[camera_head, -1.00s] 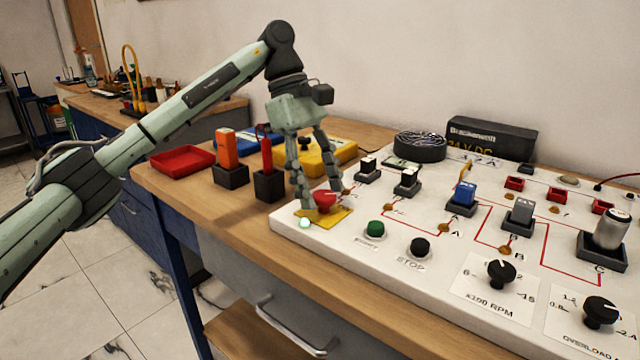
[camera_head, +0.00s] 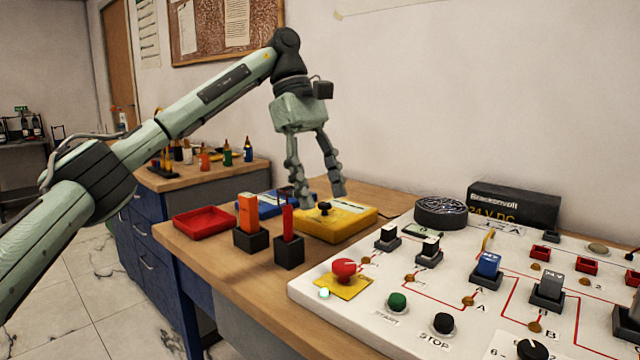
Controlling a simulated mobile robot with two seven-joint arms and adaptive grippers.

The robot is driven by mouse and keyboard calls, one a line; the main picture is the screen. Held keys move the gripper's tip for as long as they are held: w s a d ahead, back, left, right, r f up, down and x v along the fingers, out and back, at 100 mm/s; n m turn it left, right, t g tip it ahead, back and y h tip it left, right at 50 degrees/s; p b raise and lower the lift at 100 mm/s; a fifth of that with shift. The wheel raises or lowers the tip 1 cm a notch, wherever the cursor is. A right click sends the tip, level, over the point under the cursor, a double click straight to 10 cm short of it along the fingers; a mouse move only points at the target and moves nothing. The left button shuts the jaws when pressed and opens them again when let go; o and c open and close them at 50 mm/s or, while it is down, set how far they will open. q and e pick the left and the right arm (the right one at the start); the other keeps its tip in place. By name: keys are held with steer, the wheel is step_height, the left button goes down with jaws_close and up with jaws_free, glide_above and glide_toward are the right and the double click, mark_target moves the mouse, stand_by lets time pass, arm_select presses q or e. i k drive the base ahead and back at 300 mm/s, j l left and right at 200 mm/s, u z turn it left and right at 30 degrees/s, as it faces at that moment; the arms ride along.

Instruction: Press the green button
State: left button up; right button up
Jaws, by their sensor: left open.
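The green button (camera_head: 397,302) stands on the white panel (camera_head: 370,324) near its front edge, above a START label. A black button (camera_head: 443,323) marked STOP is to its right. A red mushroom button (camera_head: 344,269) on a yellow plate is to its left, with a lit green lamp (camera_head: 324,293) beside it. My left gripper (camera_head: 322,200) is open and empty. It points down in the air, above and behind the red button, apart from the green button. My right gripper is not in view.
A red tray (camera_head: 203,222) and two black holders with orange (camera_head: 246,212) and red (camera_head: 287,220) items stand left. Switches and a black 24 V DC box (camera_head: 513,205) are on the right.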

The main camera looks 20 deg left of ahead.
mark_target(397, 300)
steer(key=k, duration=1.5)
